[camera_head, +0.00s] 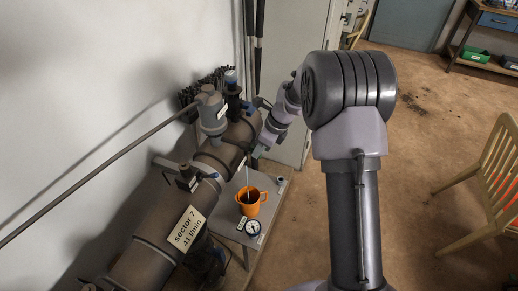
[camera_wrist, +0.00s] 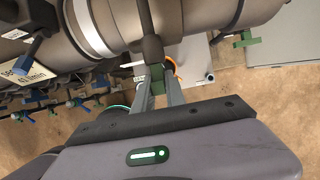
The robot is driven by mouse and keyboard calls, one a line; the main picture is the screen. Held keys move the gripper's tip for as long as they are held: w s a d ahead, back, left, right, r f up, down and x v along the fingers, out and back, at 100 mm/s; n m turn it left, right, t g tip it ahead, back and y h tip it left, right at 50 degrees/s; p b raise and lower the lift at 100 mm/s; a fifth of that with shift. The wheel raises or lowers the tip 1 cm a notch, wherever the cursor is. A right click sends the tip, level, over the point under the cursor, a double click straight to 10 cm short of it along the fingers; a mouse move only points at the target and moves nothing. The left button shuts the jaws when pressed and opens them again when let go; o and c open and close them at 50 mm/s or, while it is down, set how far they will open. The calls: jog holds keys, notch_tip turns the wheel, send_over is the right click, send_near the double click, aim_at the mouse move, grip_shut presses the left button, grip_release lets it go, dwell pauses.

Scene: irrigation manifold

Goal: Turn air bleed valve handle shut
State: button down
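In the wrist view, my gripper (camera_wrist: 157,84) has its two grey fingers apart, one on each side of a small green handle-like part (camera_wrist: 156,76). This part sits at the lower end of a dark stem (camera_wrist: 151,45) in front of the large pipe. It may be the air bleed valve handle; no readable label confirms this. I cannot tell whether the fingers touch it. In the head view, my gripper is at the right side of the manifold pipe (camera_head: 224,153), its tips hard to make out. A thin pale stream falls into an orange cup (camera_head: 250,204) below.
The cup stands on a small grey table (camera_head: 229,226) beside a round gauge (camera_head: 253,228). A pipe label (camera_head: 187,230) reads sector 7, 41 l/min. The wrist view also shows a blue handle (camera_wrist: 31,48) and another green handle (camera_wrist: 247,39). A wooden chair (camera_head: 485,190) stands right; floor between is clear.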

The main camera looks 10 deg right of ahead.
jog(key=shift+f+b, duration=0.1)
jog(key=shift+b, duration=0.35)
jog(key=t+b, duration=0.1)
jog(key=b, duration=0.1)
jog(key=t+h+b, duration=0.1)
jog(key=b, duration=0.1)
jog(key=shift+s+a+f+n+h, duration=0.1)
jog(key=shift+f+n+h, duration=0.15)
jog(key=shift+n+h, duration=0.05)
jog(key=t+h+b, duration=0.1)
jog(key=t+b, duration=0.1)
jog(key=n+t+h+b, duration=0.1)
jog(key=t+b, duration=0.1)
jog(key=b, duration=0.1)
jog(key=shift+s+b, duration=0.15)
jog(key=shift+b, duration=0.2)
jog(key=t+h, duration=0.1)
jog(key=t, duration=0.1)
jog(key=n+t+h, duration=0.1)
jog(key=t+h, duration=0.1)
jog(key=t, duration=0.1)
jog(key=shift+s+a+f, duration=0.1)
jog(key=shift+n+t+h, duration=0.7)
jog(key=shift+n+t, duration=0.2)
jog(key=shift+t, duration=0.9)
